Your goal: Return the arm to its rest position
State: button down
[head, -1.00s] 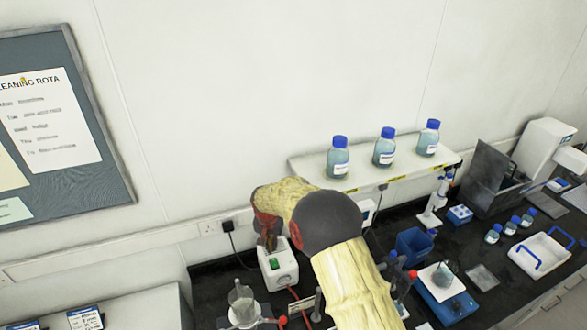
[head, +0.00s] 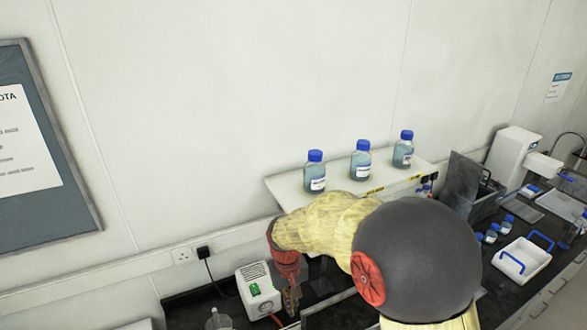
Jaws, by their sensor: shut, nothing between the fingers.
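My arm, with a yellow cover, a dark grey joint and red parts, reaches up from the bottom of the head view. My gripper (head: 291,302) hangs from the red wrist at the arm's far end and points down. It is small in the picture, shut and empty. It is just right of a white box with a green switch (head: 259,291) on the dark bench. The large grey joint hides much of the bench behind it.
Three blue-capped bottles (head: 315,172) stand on a white shelf (head: 300,188) behind the arm. A white tray with blue handles (head: 520,259) and small blue-capped bottles (head: 491,233) are on the bench at right. A glass vessel (head: 218,320) is at the bottom left.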

jog(key=s+d+m+t+b, duration=0.3)
jog(key=s+d+t+b, duration=0.2)
jog(key=s+d+b, duration=1.4)
jog(key=s+b, duration=0.1)
jog(key=s, duration=0.2)
jog(key=shift+s+d+t+y+b, duration=0.15)
jog(key=shift+d+t+y+b, duration=0.15)
jog(key=shift+t+b, duration=0.1)
jog(key=shift+a+r, duration=0.1)
jog(key=shift+r, duration=0.1)
